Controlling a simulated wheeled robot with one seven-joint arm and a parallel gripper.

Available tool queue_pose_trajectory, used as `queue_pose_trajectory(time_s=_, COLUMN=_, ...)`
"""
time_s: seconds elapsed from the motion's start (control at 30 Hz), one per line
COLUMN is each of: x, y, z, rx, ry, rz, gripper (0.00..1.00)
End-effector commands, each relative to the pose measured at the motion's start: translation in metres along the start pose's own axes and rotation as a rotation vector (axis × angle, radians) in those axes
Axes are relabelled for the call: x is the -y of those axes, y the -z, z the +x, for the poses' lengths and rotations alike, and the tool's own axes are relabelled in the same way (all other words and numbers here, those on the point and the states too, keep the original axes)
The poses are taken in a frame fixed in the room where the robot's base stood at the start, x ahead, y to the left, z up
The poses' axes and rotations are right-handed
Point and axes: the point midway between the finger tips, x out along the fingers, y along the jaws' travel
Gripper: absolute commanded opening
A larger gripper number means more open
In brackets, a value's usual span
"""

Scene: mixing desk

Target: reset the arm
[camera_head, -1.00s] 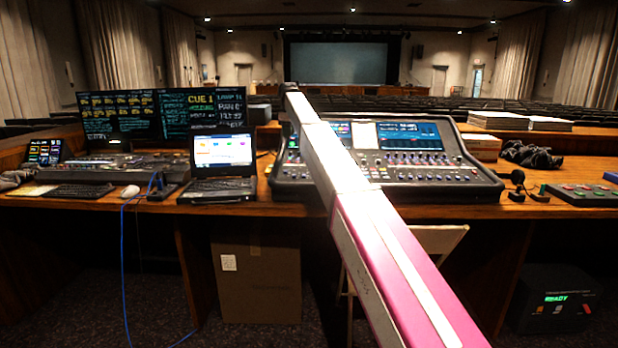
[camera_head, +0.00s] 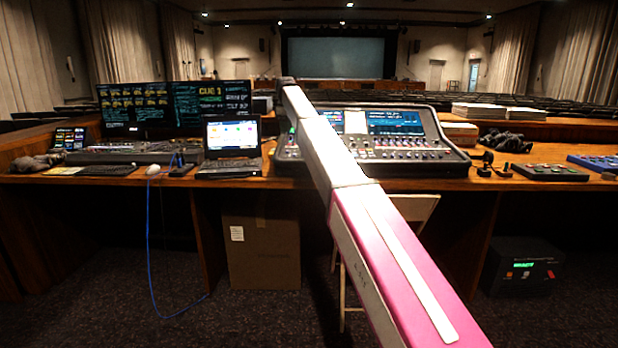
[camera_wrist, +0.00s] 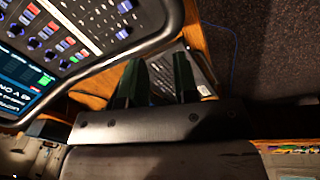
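My arm runs up from the lower right in the head view, a pink and pale link (camera_head: 395,255) reaching toward the desk. Its far end is over the left side of the mixing console (camera_head: 410,153); my gripper is hidden there. In the wrist view my gripper (camera_wrist: 156,68) shows two dark green fingers with a gap between them and nothing held. The console (camera_wrist: 75,35) fills the upper left of that view. The open laptop (camera_wrist: 200,75) shows beyond the fingers.
A cardboard box (camera_head: 263,250) and a chair stand underneath.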

Motion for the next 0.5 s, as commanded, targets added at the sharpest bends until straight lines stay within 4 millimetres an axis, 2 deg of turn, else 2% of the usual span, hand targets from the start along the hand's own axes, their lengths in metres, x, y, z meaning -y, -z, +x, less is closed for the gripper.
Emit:
queue_pose_trajectory(time_s=0.07, x=0.0, y=0.0, z=0.0, rx=0.0, ry=0.0, rz=0.0, gripper=0.28)
queue_pose_trajectory(time_s=0.27, x=0.01, y=-0.017, z=0.024, rx=0.004, ry=0.005, rz=0.038, gripper=0.28)
queue_pose_trajectory(time_s=0.5, x=0.026, y=-0.045, z=0.063, rx=0.009, ry=0.011, rz=0.105, gripper=0.28)
